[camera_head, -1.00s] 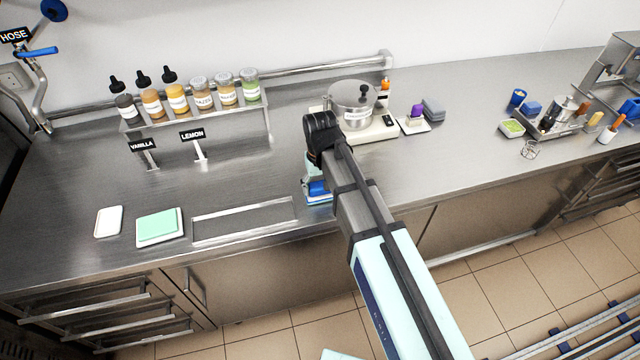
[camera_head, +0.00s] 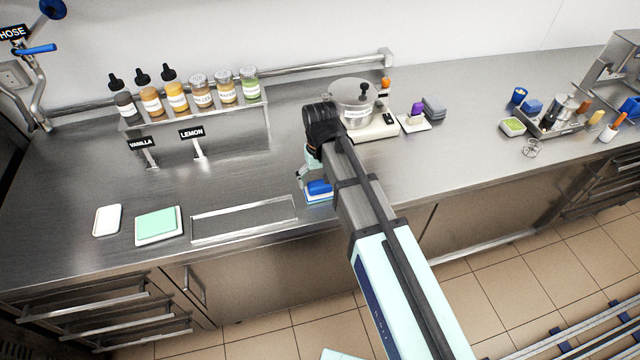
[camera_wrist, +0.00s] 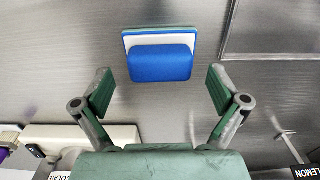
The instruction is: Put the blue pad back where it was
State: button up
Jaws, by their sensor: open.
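The blue pad (camera_head: 319,188) lies on the steel counter near its front edge, right of the recessed rectangular frame. In the wrist view the blue pad (camera_wrist: 160,63) is a rounded block on a flat white base with a green edge at the back. My gripper (camera_wrist: 162,90) is open, with its two green fingers spread wide to either side and below the pad in the picture. Nothing is between the fingers, and they do not touch the pad. In the head view my gripper (camera_head: 304,175) is partly hidden by my own arm, just behind and left of the pad.
An empty-looking white tray (camera_head: 107,220) and a green pad (camera_head: 157,224) on a white tray lie at the left. A recessed frame (camera_head: 244,219) lies beside them. A pot on a scale (camera_head: 354,104) stands behind my arm. A bottle rack (camera_head: 200,112) stands at the back left.

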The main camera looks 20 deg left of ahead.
aim_at(320, 184)
notch_tip(320, 184, up, 10)
jog(key=b, duration=0.3)
jog(key=shift+d, duration=0.1)
dwell(0.5)
